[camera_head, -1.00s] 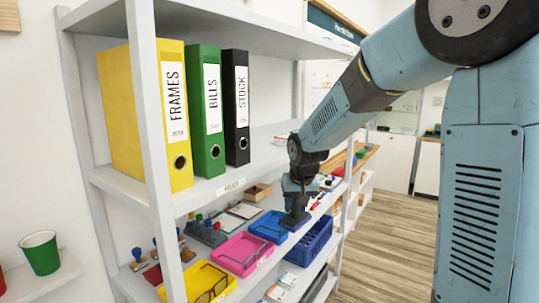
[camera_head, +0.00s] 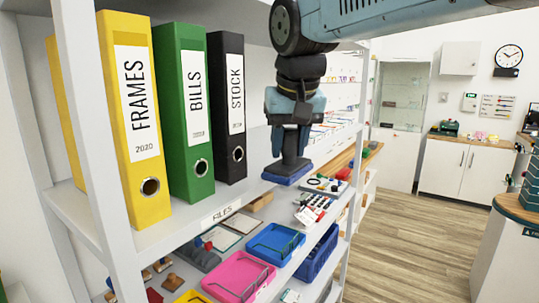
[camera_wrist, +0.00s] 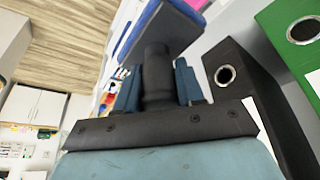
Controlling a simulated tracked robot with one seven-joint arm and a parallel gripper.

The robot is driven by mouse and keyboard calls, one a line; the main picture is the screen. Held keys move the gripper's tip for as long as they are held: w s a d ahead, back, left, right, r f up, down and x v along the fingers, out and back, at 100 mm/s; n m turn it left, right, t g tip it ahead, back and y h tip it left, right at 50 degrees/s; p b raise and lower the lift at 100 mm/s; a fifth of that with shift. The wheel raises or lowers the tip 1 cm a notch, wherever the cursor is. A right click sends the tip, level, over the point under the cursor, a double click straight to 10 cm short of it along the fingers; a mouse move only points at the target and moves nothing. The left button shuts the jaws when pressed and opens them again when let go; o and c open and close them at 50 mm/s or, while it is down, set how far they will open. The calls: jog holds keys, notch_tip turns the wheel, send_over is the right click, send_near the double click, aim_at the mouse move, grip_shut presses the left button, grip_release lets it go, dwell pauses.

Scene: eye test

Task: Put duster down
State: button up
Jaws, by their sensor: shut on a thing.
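My gripper (camera_head: 290,122) is shut on the duster (camera_head: 287,176), a blue pad with a dark top and a black upright handle. The duster hangs below the gripper, pad downward and about level. In the head view it overlaps the front edge of the binder shelf (camera_head: 235,208), right of the black binder; I cannot tell whether it touches the shelf. In the wrist view the black handle of the duster (camera_wrist: 157,75) stands between the two blue-grey fingers (camera_wrist: 158,85), with the blue pad beyond.
Yellow (camera_head: 130,110), green (camera_head: 184,110) and black (camera_head: 228,100) binders stand on the shelf's left. The shelf below holds a pink tray (camera_head: 240,275), a blue tray (camera_head: 275,243), a blue basket (camera_head: 318,255) and stamps. Open wooden floor (camera_head: 420,235) lies to the right.

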jog(key=w, duration=0.6)
jog(key=w+a, duration=0.1)
jog(key=w, duration=0.4)
jog(key=w+a, duration=0.1)
jog(key=w, duration=0.5)
jog(key=shift+w+a, duration=0.1)
jog(key=shift+w, duration=0.25)
jog(key=shift+f, duration=1.75)
jog(key=o, duration=0.9)
jog(key=shift+o, duration=0.2)
jog(key=shift+r, duration=0.1)
jog(key=s+d+r, duration=0.1)
jog(key=s+r, duration=0.3)
jog(key=s, duration=0.9)
jog(key=shift+s+d+r, duration=0.2)
jog(key=shift+s+d, duration=0.15)
jog(key=shift+d, duration=0.05)
